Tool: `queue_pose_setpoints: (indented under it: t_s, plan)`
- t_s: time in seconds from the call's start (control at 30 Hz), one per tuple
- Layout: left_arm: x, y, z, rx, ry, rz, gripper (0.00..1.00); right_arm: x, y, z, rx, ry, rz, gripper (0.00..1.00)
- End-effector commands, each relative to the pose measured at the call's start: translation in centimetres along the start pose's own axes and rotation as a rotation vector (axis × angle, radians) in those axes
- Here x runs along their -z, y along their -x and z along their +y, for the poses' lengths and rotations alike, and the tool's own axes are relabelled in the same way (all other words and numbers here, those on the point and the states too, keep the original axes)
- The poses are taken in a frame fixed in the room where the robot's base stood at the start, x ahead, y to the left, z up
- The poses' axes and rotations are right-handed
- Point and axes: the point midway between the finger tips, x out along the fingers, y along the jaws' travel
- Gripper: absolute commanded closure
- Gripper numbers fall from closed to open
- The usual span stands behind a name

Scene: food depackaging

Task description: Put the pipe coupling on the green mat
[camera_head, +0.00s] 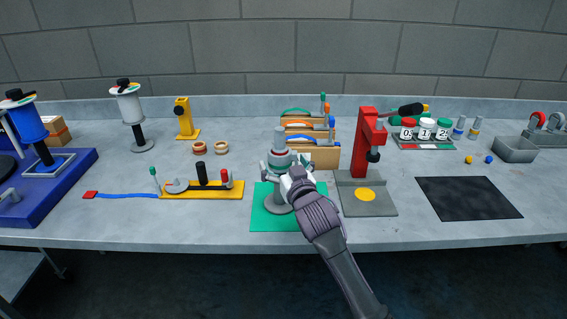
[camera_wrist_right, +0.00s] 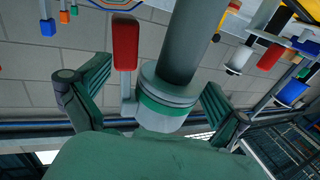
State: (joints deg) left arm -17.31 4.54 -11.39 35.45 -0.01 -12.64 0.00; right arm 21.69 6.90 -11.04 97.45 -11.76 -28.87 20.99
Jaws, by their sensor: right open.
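The pipe coupling, which I take to be the grey stepped, upright part (camera_head: 279,160) with a green-tinted band, stands over the green mat (camera_head: 262,222). A round grey base shows below it on the mat; I cannot tell whether it is one piece with it. My right gripper (camera_head: 292,182) is at its right side, low over the mat. In the right wrist view, my open fingers (camera_wrist_right: 152,80) lie either side of the grey cylinder (camera_wrist_right: 182,45) with its green ring and pale end, with gaps showing. A red-handled part (camera_wrist_right: 126,45) is beside it. My left gripper is not seen.
A red press (camera_head: 366,145) stands close right of the mat, and a wooden rack (camera_head: 322,158) behind it. A yellow fixture plate (camera_head: 205,190) lies left. A black mat (camera_head: 468,198) lies right. Two tan rings (camera_head: 200,148) lie behind left.

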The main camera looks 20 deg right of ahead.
Motion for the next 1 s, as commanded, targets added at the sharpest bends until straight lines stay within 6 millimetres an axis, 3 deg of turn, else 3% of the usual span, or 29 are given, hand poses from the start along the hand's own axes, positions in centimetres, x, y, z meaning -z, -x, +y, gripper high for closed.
queue_pose_setpoints:
  t_s: [0.27,0.7,1.0]
  plan:
    - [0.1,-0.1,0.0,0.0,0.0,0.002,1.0,0.1,0.5,0.0,0.0,0.0,0.0,0.0]
    - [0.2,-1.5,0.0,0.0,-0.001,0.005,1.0,-0.1,9.0,0.0,0.0,0.0,0.0,0.0]
    - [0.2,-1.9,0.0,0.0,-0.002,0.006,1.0,0.1,11.9,0.0,-0.001,0.001,0.0,0.0]
